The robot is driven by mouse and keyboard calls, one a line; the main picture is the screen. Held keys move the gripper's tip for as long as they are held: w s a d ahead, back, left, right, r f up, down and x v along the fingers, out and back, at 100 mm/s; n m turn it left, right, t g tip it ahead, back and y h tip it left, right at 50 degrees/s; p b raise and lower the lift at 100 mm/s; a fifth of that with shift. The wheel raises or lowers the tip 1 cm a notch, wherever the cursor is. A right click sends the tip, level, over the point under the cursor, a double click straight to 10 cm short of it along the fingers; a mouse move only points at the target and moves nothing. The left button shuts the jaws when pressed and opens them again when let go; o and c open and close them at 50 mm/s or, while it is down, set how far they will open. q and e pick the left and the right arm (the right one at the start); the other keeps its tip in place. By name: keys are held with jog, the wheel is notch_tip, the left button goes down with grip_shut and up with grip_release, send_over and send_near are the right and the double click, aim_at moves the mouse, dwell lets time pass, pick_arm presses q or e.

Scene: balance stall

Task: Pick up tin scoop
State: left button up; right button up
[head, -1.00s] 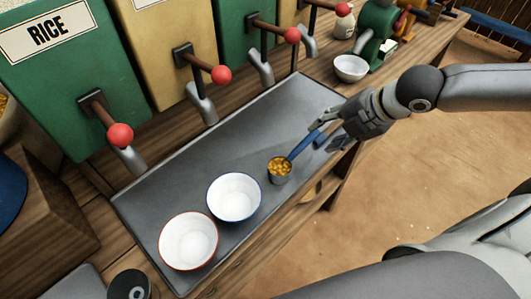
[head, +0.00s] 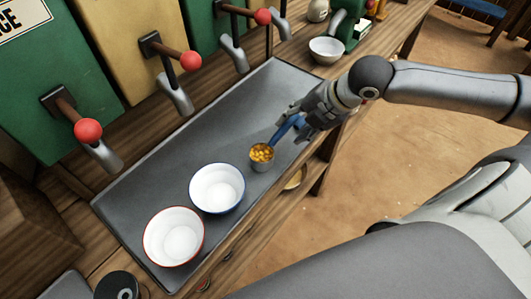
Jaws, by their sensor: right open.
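The tin scoop (head: 261,156) stands on the grey tray (head: 240,117), filled with yellow-orange pieces. Its blue handle (head: 285,130) slants up to the right toward my right gripper (head: 298,121). My right gripper is open, with its fingers around or right beside the upper handle; I cannot tell whether they touch it. My left gripper does not show.
A blue-rimmed white bowl (head: 217,188) and a red-rimmed white bowl (head: 174,237) stand left of the scoop on the tray. Dispensers with red-knobbed levers (head: 190,61) line the back. Another white bowl (head: 326,50) stands beyond the tray's far end.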

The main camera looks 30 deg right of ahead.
aim_at(285, 129)
jog(key=shift+w+a+f, duration=0.5)
jog(key=shift+w+f, duration=0.05)
jog(key=shift+f, duration=0.05)
jog(key=shift+w+a+f, duration=0.1)
jog(key=shift+w+f, duration=0.15)
jog(key=shift+f, duration=0.05)
jog(key=shift+x, duration=1.35)
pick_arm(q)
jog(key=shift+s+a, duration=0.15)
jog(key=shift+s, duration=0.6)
pick_arm(e)
jog(key=shift+c, duration=0.2)
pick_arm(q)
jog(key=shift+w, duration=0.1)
pick_arm(e)
grip_shut()
